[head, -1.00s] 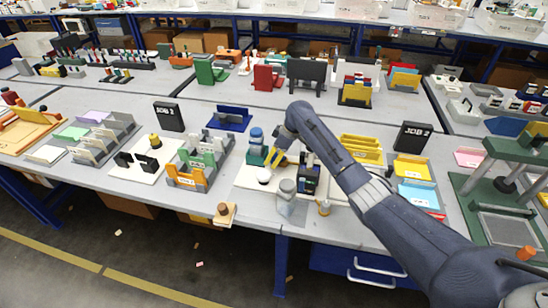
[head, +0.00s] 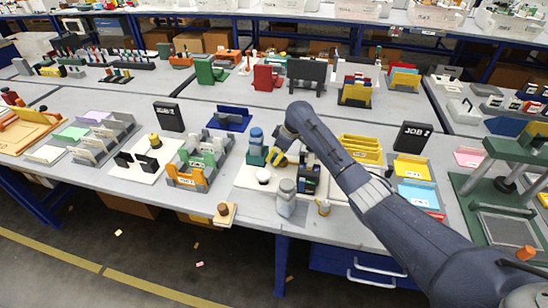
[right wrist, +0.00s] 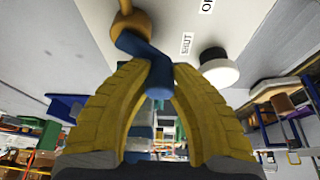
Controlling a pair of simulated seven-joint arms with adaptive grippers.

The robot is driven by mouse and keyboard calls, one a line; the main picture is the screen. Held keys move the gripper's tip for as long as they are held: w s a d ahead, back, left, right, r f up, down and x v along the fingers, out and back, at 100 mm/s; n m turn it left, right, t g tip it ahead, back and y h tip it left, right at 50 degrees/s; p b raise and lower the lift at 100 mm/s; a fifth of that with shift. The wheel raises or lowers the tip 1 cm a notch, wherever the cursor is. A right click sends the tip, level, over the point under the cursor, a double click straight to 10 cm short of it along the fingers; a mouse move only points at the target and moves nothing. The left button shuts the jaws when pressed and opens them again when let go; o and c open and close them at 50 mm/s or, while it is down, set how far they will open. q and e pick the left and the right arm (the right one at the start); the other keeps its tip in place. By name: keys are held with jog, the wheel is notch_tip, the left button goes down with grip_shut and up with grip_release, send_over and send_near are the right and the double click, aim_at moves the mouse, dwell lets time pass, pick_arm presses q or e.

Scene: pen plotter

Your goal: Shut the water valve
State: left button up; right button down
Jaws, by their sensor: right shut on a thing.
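The water valve's blue lever (right wrist: 146,55) shows in the right wrist view, running from a brass hub (right wrist: 130,22) down to my right gripper (right wrist: 160,72). My right gripper's yellow fingers are closed around the lever's free end. A "SHUT" label (right wrist: 187,43) is on the white panel to the right of the lever. A second label (right wrist: 207,5) starting with "O" is cut off at the top. In the head view the right gripper (head: 276,160) is beside the blue-topped bottle (head: 256,140), and the lever is too small to make out there. My left gripper is not in view.
A glass jar (head: 286,202) with pale contents stands at the front of the white board. A white round piece (head: 263,175) is close to the gripper. A dark block (head: 309,178) stands to its right. Yellow trays (head: 361,150) lie behind my right arm.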

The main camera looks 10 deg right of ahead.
jog(key=shift+w+a+m, duration=0.1)
jog(key=shift+w+m, duration=0.1)
jog(key=shift+m, duration=0.4)
jog(key=c, duration=1.1)
grip_release()
jog(key=v, duration=1.2)
jog(key=shift+s, duration=0.2)
jog(key=shift+a, duration=0.15)
